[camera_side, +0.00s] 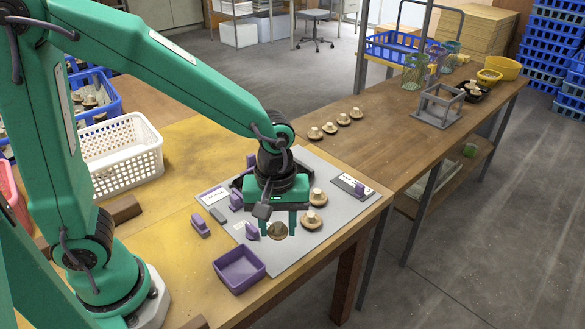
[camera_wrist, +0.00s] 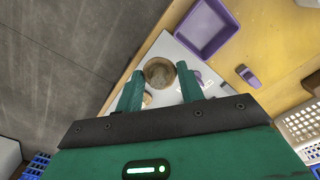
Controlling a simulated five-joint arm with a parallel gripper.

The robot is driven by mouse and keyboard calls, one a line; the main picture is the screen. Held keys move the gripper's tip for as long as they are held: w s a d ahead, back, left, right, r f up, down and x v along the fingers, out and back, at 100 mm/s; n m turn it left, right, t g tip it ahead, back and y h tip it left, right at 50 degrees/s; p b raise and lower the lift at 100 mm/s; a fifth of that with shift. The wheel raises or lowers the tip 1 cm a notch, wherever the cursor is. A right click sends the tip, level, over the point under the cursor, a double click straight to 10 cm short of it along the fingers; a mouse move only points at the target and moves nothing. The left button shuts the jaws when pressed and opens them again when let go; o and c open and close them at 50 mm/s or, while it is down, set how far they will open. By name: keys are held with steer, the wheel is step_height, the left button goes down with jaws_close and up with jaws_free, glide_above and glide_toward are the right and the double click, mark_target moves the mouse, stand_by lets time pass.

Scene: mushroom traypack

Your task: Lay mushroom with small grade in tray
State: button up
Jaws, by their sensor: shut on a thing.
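My gripper (camera_side: 278,225) points down over the grey mat, its green fingers shut on a brown mushroom (camera_side: 277,231). In the wrist view the held mushroom (camera_wrist: 160,72) sits between the fingertips (camera_wrist: 161,78), its round cap facing the camera. I cannot tell its exact height above the mat. A purple tray (camera_side: 232,282) stands at the mat's front left corner, to the left of and nearer than the gripper. Its inside looks empty, and it also shows in the wrist view (camera_wrist: 184,34). A card reading SMALL (camera_side: 212,195) lies at the mat's left.
Two other mushrooms (camera_side: 312,219) (camera_side: 317,197) lie on the mat (camera_side: 305,258) right of the gripper. Several purple blocks stand around, one (camera_side: 200,226) beside the mat. A white basket (camera_side: 118,155) is at the left. More mushrooms (camera_side: 330,128) line the wooden table behind.

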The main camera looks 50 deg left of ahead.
steer(key=w+a+m, duration=0.1)
steer(key=w+a, duration=0.4)
steer(key=w, duration=0.3)
steer(key=w+a, duration=0.5)
steer(key=w, duration=0.3)
steer(key=w+a+f, duration=0.1)
steer(key=a+f, duration=0.1)
steer(key=a, duration=0.1)
steer(key=w+a+f, duration=0.2)
steer(key=a, duration=0.2)
steer(key=w+a+f, duration=0.1)
steer(key=a+f, duration=0.1)
steer(key=a, duration=0.2)
steer(key=shift+w+f, duration=0.15)
steer(key=shift+w, duration=0.2)
steer(key=shift+f, duration=2)
steer(key=shift+f, duration=0.15)
steer(key=o, duration=0.7)
